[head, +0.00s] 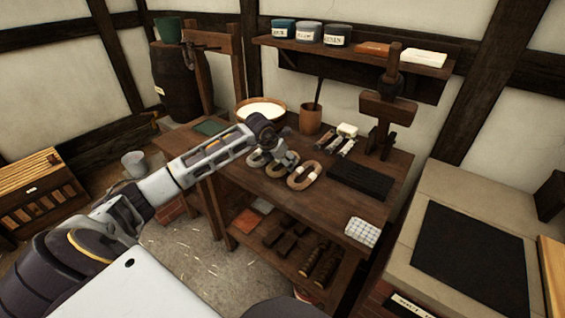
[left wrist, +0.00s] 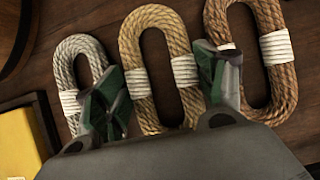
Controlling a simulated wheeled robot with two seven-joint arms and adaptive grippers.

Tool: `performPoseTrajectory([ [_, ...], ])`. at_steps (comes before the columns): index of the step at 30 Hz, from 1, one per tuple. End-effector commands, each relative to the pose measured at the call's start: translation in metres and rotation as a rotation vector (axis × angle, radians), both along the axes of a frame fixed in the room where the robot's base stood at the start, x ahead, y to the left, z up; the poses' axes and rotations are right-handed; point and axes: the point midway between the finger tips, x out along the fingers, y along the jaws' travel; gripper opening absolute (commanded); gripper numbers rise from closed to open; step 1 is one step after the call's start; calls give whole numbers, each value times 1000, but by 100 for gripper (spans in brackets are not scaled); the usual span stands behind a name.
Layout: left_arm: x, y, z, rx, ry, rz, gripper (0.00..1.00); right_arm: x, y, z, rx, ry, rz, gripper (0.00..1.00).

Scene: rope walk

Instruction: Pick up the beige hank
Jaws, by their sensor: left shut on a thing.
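Three oval rope hanks with white bindings lie side by side on the wooden bench (head: 240,172). In the left wrist view the beige hank (left wrist: 149,112) is in the middle, with a grey hank (left wrist: 62,75) on its left and a brown hank (left wrist: 283,85) on its right. My left gripper (left wrist: 160,85) has one finger on each outer side of the beige hank and is shut on it. The hank's near end is hidden by the gripper. In the head view the gripper (head: 285,160) is low over the hanks and partly covers them. My right gripper is not in view.
A dark ribbed mat (head: 360,180) and a white gridded block (head: 361,232) lie to the right. A bowl (head: 261,109), a brown pot (head: 310,119) and a wooden stand (head: 385,120) are at the back. A yellow item (left wrist: 18,143) shows left in the wrist view.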

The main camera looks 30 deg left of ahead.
Motion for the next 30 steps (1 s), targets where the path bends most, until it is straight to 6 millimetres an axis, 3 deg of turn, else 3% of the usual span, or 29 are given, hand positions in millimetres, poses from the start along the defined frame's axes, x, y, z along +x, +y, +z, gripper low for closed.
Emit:
performPoseTrajectory([
  [8,1,0,26,1,-4,0,45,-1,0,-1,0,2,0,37],
  [21,1,0,84,-1,-3,1,45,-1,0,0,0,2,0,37],
  [30,0,0,98,0,-2,0,45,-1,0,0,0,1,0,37],
])
